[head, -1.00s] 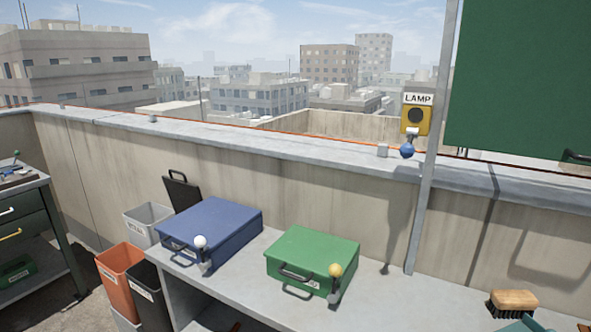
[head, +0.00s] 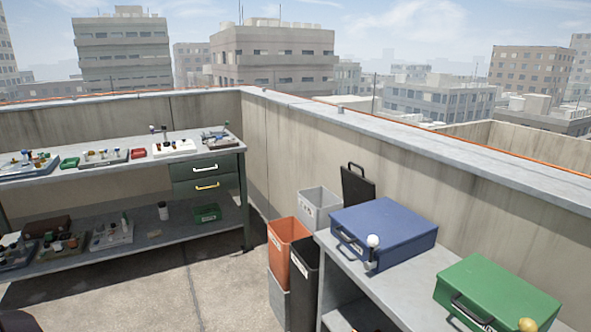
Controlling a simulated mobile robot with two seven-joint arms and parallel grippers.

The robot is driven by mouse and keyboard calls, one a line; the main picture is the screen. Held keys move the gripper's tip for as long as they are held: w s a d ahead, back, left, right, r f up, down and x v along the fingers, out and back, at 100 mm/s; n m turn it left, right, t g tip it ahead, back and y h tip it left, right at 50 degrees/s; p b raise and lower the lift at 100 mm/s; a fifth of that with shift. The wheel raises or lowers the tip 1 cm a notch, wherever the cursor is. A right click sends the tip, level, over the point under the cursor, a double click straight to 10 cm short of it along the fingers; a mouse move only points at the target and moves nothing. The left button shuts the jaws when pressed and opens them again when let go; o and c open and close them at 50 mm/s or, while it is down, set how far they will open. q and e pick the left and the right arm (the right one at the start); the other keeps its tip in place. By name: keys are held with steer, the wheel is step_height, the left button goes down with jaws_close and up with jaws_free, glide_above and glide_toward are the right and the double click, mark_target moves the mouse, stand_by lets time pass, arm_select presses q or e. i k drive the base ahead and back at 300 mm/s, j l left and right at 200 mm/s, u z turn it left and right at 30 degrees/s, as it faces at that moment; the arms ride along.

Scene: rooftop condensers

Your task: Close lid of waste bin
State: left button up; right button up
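A group of open-topped waste bins stands at the left end of the right-hand bench. A light grey bin (head: 318,208) is at the back, by the wall. An orange bin (head: 284,245) is in front of it, and a black bin (head: 303,285) stands beside the orange one. A black lid (head: 357,187) with a handle on top stands raised, tilted near the wall, just right of the grey bin. Its lower edge is hidden behind the blue case, so I cannot tell which bin it joins. Neither of my grippers shows.
A blue case (head: 385,222) and a green case (head: 497,290), both shut, sit on the right-hand bench (head: 375,295). A long workbench (head: 125,165) with trays and drawers stands at the left. The floor (head: 205,285) between is clear.

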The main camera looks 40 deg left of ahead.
mark_target(356, 190)
steer(key=u, duration=1)
steer(key=z, duration=0.45)
steer(key=i+j+z, duration=0.2)
steer(key=j+z, duration=0.15)
steer(key=i+j+z, duration=0.15)
steer(key=j+z, duration=0.2)
steer(key=i+j+z, duration=0.15)
steer(key=j, duration=0.3)
steer(key=i+j+z, duration=0.15)
steer(key=j, duration=0.3)
steer(key=i+j, duration=0.15)
steer(key=j, duration=0.65)
steer(key=i+j+z, duration=0.1)
steer(key=j, duration=0.7)
steer(key=i+j, duration=0.15)
steer(key=j, duration=0.6)
steer(key=i+j+z, duration=0.1)
steer(key=j, duration=0.7)
